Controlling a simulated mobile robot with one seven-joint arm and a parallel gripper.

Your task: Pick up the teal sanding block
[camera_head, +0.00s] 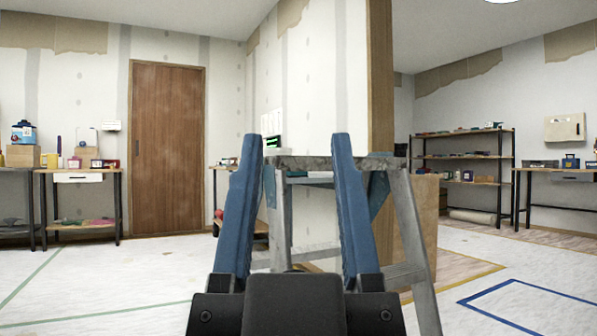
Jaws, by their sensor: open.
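My gripper (296,145) is open and empty in the lower middle of the head view, its two blue fingers pointing up and apart. Behind it stands a grey metal stepladder (408,230) with a speckled top. The fingers and gripper body hide part of the ladder. Nothing is between the fingers.
A wooden post (380,80) and a wooden panel (425,205) stand behind the ladder. Workbenches with tools line the left wall (80,172) and right wall (560,172). A shelf rack (465,158) stands at the back right. The floor is open to the left and right front.

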